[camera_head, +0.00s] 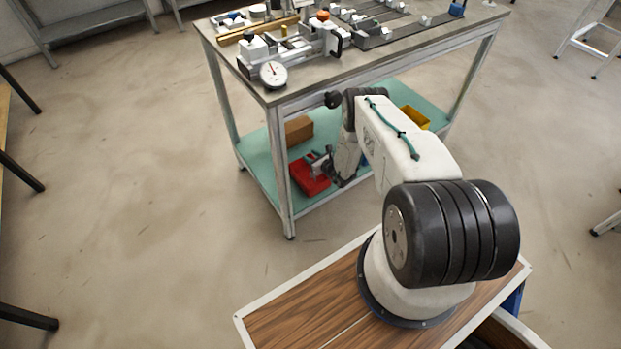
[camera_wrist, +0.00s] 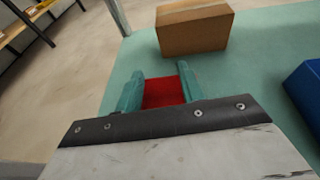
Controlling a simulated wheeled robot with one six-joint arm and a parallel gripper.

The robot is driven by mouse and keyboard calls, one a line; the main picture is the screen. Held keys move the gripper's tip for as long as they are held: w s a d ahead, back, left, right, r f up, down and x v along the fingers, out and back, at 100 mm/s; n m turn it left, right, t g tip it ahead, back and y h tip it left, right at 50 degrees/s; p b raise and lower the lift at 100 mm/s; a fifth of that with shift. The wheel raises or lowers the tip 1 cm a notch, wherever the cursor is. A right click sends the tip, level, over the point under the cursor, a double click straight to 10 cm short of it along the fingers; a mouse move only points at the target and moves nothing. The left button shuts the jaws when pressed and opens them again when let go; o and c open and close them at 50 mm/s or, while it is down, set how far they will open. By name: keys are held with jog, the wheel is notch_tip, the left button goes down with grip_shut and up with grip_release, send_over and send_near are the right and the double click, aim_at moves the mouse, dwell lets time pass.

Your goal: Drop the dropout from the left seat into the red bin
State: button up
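The red bin (camera_head: 307,180) sits on the green lower shelf of the metal bench, near its front left corner. My gripper (camera_head: 318,160) is low over the bin, reaching in under the bench top. In the wrist view the two teal fingers of my gripper (camera_wrist: 162,80) stand apart, and the red of the bin (camera_wrist: 163,93) shows between them. I see nothing held between the fingers. The frame jig (camera_head: 300,50) is on the bench top. I cannot make out the dropout or the left seat clearly in either view.
A cardboard box (camera_head: 298,130) stands behind the red bin and also shows in the wrist view (camera_wrist: 195,30). A yellow bin (camera_head: 414,117) is farther right on the shelf. A blue bin (camera_wrist: 305,88) is at the wrist view's right edge. A bench leg (camera_head: 285,185) is close left.

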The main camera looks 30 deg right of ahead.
jog(key=a+v, duration=0.1)
jog(key=v, duration=0.6)
jog(key=shift+s+d, duration=0.3)
jog(key=shift+d, duration=0.25)
